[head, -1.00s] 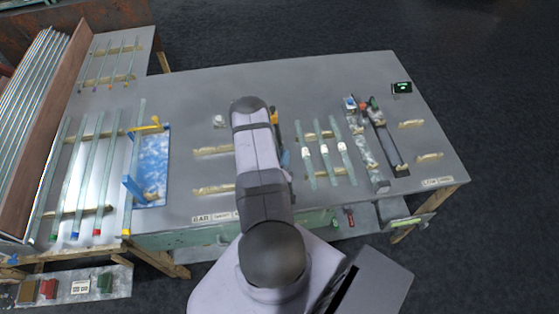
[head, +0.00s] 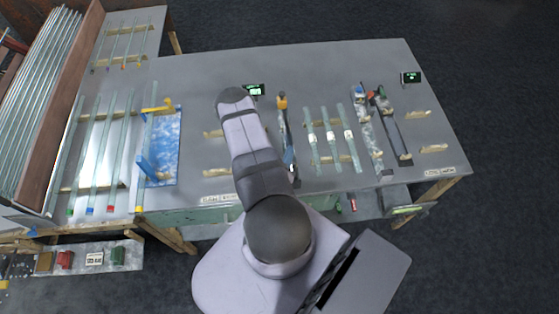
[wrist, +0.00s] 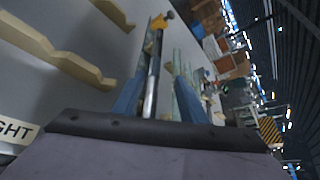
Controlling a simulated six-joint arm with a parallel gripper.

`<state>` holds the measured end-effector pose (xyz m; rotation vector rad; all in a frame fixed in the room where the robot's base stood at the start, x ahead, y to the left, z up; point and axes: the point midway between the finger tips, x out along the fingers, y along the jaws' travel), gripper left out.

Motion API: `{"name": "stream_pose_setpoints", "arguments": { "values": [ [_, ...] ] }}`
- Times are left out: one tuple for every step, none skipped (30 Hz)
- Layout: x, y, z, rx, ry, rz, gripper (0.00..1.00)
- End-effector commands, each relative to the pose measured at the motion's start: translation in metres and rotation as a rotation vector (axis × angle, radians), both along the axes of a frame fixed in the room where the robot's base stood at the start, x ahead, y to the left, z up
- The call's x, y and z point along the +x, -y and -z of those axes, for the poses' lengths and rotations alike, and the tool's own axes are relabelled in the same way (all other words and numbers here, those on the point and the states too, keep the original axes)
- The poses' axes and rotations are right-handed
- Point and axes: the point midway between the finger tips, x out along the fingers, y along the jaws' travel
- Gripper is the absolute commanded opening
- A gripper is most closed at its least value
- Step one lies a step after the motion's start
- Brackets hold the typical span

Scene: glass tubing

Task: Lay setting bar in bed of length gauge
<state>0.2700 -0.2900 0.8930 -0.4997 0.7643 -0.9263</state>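At the right of the head view, a dark channel-shaped fixture (head: 393,136) appears to be the length gauge. A mottled grey strip (head: 368,133) lies parallel on its left; I cannot tell whether it carries the setting bar. My gripper (wrist: 162,85) shows in the wrist view as two blue fingers on either side of a slim metallic bar (wrist: 152,85) with a yellow-orange end. A gap shows between the right finger and this bar. In the head view, an orange-tipped bar-like piece (head: 283,117) stands beside my arm; the fingertips are mostly hidden there.
Several glass tubes (head: 330,142) lie just right of the orange-tipped piece. Small displays (head: 410,77) stand at the table's back right and behind my arm (head: 253,90). Notched wooden rests (wrist: 62,58) lie left in the wrist view. A blue mottled panel (head: 164,148) lies left.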

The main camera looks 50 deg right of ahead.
Motion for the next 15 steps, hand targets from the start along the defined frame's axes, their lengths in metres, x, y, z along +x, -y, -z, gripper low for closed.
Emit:
{"name": "stream_pose_setpoints", "arguments": {
  "values": [
    [-0.002, -0.008, -0.005, 0.002, -0.003, -0.005, 0.39],
    [-0.003, -0.012, -0.006, 0.001, -0.003, -0.006, 0.39],
    [-0.005, -0.016, -0.008, 0.001, -0.002, -0.007, 0.39],
    [-0.007, -0.019, -0.01, 0.0, -0.001, -0.005, 0.39],
    [-0.008, -0.021, -0.01, 0.0, -0.001, -0.006, 0.39],
    [-0.009, -0.024, -0.011, 0.001, 0.0, -0.004, 0.39],
    [-0.01, -0.026, -0.011, 0.002, 0.0, -0.004, 0.39],
    [-0.011, -0.028, -0.012, 0.001, -0.001, -0.003, 0.39],
    [-0.012, -0.03, -0.013, 0.001, -0.001, -0.003, 0.39],
    [-0.013, -0.032, -0.013, 0.001, -0.001, -0.003, 0.39],
    [-0.014, -0.033, -0.014, 0.001, 0.0, -0.002, 0.39],
    [-0.014, -0.034, -0.015, 0.0, 0.0, -0.001, 0.39],
    [-0.015, -0.035, -0.015, 0.0, 0.0, -0.001, 0.39],
    [-0.015, -0.035, -0.015, 0.001, 0.001, -0.001, 0.39],
    [-0.015, -0.036, -0.015, 0.0, 0.001, 0.0, 0.39]
  ]
}}
